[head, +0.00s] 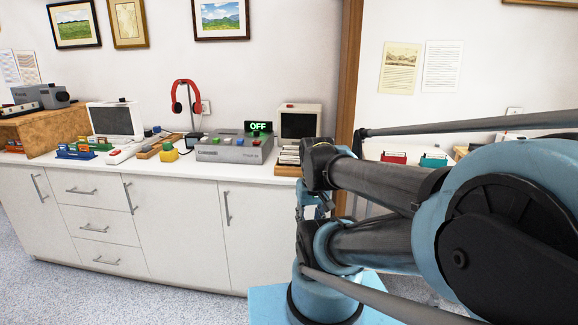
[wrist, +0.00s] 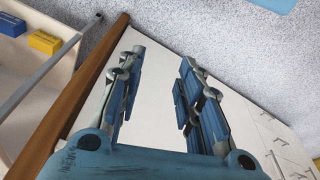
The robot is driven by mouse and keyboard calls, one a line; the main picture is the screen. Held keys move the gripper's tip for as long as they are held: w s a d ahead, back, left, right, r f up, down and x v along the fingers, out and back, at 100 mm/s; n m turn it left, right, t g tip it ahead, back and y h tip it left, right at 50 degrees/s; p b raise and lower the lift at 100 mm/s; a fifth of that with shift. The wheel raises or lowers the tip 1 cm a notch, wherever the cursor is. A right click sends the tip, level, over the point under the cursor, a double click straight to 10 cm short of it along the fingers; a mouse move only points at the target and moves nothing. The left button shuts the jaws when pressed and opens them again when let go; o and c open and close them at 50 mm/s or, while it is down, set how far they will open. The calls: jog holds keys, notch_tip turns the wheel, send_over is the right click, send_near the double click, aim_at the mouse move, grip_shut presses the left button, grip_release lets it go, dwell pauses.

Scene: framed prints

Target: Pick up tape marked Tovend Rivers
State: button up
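No label reading Tovend Rivers is legible in either view, so I cannot tell which item is that tape. Small white-edged, tape-like cases (head: 288,155) sit in front of the right-hand monitor in the head view. Small orange, blue and green items (head: 76,150) stand at the left of the counter. My gripper (wrist: 163,60) is open and empty in the wrist view, its two fingers apart over the white cabinet fronts and floor. In the head view my own arm hides most of it.
The white counter (head: 150,174) carries a grey console (head: 234,148) with an OFF sign, red headphones (head: 184,97) and two monitors. A wooden post (head: 348,70) stands at its right end. Red (head: 394,157) and teal (head: 433,160) items lie beyond. Blue and yellow boxes (wrist: 44,42) show in the wrist view.

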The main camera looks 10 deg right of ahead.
jog(key=shift+o, duration=0.3)
jog(key=shift+o, duration=0.7)
jog(key=shift+s+r, duration=0.15)
jog(key=shift+r, duration=0.05)
jog(key=w+d+r+n+g+y, duration=0.15)
jog(key=w+r+n, duration=0.75)
jog(key=w+r, duration=1.15)
jog(key=w+d+r+n+y, duration=0.25)
jog(key=w+n, duration=0.25)
jog(key=w, duration=0.7)
send_over(291, 157)
jog(key=d, duration=0.1)
jog(key=shift+h, duration=0.4)
notch_tip(291, 157, down, 10)
jog(key=shift+r, duration=0.1)
jog(key=shift+x, duration=2.7)
jog(key=shift+w+d+f, duration=0.1)
jog(key=shift+d+f, duration=0.1)
jog(key=shift+f, duration=0.1)
